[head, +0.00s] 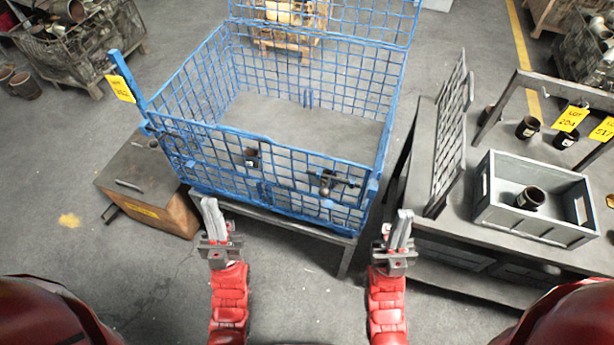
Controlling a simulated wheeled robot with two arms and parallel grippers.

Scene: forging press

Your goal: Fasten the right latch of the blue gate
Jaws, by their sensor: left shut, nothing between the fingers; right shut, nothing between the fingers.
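The blue gate (285,178) is the front mesh panel of a blue wire cage (205,55) on a dark stand. A dark latch (328,183) with a knob sits on the gate's right part. Another dark latch (170,135) sits near its left end. Whether either bolt is engaged is too small to tell. My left gripper (210,203) is shut and empty, in front of the gate's lower left. My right gripper (402,215) is shut and empty, to the right of and below the right latch, apart from it.
On the right, a workbench (460,235) carries a grey crate (550,228) with a dark cup inside and an upright metal grid (450,135). A brown box (150,185) stands left of the cage. The floor between my grippers is clear.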

